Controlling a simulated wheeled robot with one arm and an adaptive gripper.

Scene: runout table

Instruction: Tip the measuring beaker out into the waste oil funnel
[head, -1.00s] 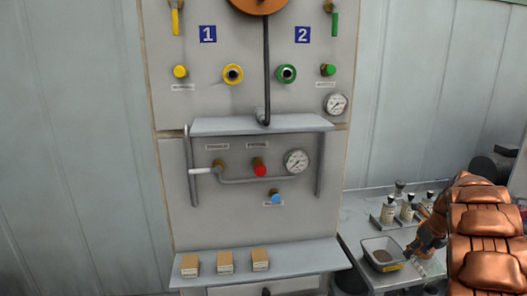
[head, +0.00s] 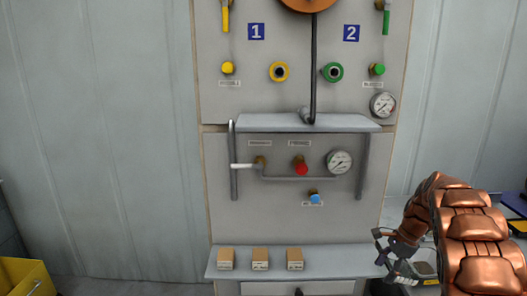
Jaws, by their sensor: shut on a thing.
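My gripper (head: 390,262) is at the lower right, in front of the right end of the panel's lower shelf. It is small and partly hidden by my copper-coloured arm. It is shut on a pale, clear-looking thing (head: 404,280), which seems to be the measuring beaker. Its tilt and contents are too small to tell. I cannot make out a waste oil funnel in this view.
A grey panel (head: 225,180) with valves and gauges stands ahead. Its lower shelf (head: 340,262) carries three small cardboard boxes (head: 260,259). A yellow container (head: 25,278) is at the lower left. The floor between it and the panel looks clear.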

